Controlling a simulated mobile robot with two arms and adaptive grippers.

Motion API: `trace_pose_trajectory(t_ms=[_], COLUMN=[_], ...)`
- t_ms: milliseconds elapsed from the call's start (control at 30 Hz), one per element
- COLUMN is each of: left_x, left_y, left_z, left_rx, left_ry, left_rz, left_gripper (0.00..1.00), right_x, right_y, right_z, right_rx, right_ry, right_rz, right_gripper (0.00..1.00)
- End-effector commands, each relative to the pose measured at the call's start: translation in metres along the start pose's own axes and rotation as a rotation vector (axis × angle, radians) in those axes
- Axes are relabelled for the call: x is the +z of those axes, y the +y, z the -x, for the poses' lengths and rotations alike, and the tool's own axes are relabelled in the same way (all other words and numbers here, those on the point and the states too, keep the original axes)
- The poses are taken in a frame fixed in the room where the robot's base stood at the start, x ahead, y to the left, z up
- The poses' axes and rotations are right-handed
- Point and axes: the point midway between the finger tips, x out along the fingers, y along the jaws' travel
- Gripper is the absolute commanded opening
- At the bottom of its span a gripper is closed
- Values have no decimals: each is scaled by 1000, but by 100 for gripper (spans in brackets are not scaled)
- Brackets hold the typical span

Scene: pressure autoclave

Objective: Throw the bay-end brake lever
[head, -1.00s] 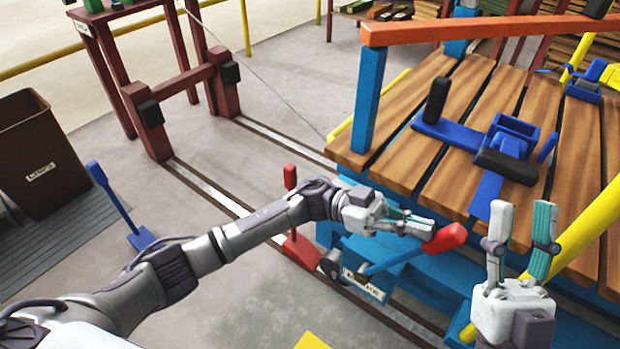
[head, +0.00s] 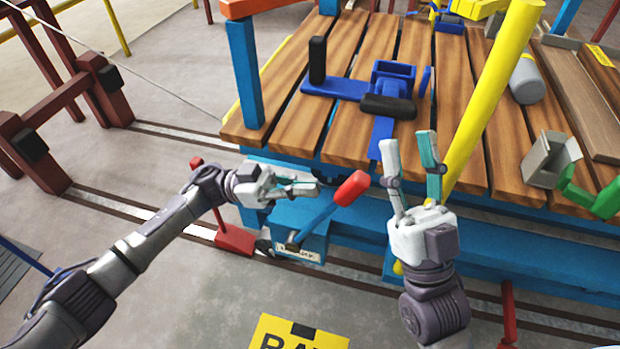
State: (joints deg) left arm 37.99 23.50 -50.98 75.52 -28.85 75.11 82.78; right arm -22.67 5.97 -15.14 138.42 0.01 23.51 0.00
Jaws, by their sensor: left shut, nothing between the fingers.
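The brake lever (head: 318,216) is a blue bar with a red grip (head: 351,188), rising to the right from a blue labelled box (head: 300,245) on the side of the blue trolley (head: 470,225). My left gripper (head: 312,187) is shut and empty. In the picture its fingertips lie left of the red grip, with a small gap between them. My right gripper (head: 408,148) is open and empty, pointing up in front of the trolley deck, right of the red grip.
A slatted wooden deck (head: 290,128) tops the trolley, with a blue clamp-like fixture (head: 375,120) on it. A yellow bar (head: 490,100) slants behind my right gripper. A red-handled floor piece (head: 235,239) stands by the rails. A yellow sign (head: 275,328) marks the floor in front.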

Motion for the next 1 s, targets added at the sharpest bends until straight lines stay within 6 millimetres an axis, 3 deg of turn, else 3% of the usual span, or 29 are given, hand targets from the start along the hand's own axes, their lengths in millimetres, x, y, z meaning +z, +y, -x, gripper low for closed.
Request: trace_pose_trajectory(t_ms=[200,400,1000], left_x=[-4,-6,-7], left_y=[-1,-1,0], left_z=[48,71,75], left_rx=[-7,-6,-5], left_ry=[4,8,10], left_rz=[-5,-7,-9], left_gripper=[0,0,0], right_x=[0,0,0], right_y=[0,0,0], right_z=[0,0,0], right_rx=[0,0,0], right_ry=[0,0,0], right_rz=[0,0,0], right_gripper=[40,40,40])
